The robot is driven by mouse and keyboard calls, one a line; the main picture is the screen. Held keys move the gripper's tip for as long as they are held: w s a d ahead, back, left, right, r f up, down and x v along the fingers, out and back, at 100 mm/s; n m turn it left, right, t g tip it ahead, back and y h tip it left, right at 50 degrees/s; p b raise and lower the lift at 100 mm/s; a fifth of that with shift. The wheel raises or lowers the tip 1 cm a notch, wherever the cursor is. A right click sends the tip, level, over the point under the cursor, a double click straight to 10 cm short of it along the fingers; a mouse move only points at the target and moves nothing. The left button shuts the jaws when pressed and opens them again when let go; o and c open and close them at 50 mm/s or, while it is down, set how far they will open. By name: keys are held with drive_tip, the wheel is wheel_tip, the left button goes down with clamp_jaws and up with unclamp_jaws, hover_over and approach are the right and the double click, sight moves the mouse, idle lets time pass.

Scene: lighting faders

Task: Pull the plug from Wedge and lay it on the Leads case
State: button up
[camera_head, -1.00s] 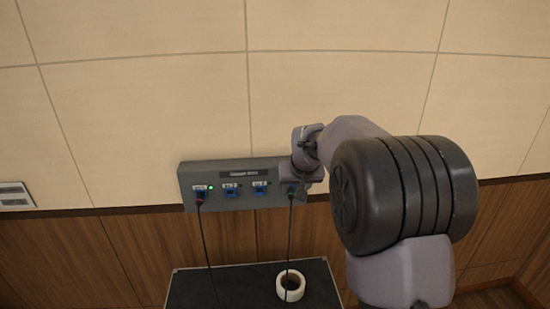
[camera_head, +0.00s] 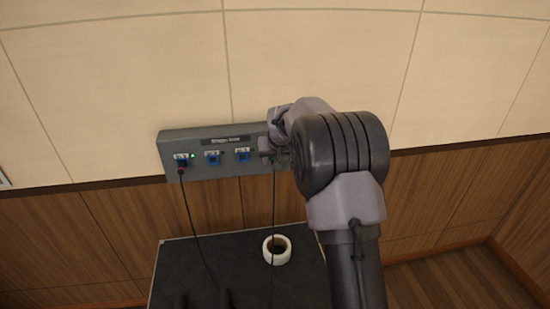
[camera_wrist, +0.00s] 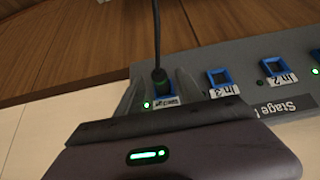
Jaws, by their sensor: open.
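In the head view my gripper (camera_head: 272,153) hides the plug. The black-topped case (camera_head: 215,255) stands below the panel; no name on it is readable.
A white tape roll (camera_head: 277,250) sits on the case beside the hanging cable. Another plug (camera_head: 182,164) with its cable fills the leftmost socket. Two blue sockets (camera_head: 213,158) between are empty. The left part of the case top is mostly clear.

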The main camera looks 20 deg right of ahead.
clamp_jaws()
drive_tip(key=shift+s+a+b, duration=0.25)
drive_tip(key=shift+s+b, duration=0.65)
drive_tip(key=shift+s, duration=0.3)
drive_tip(key=shift+s+a+b, duration=0.2)
drive_tip(key=shift+s+b, duration=0.65)
drive_tip(key=shift+s, duration=0.3)
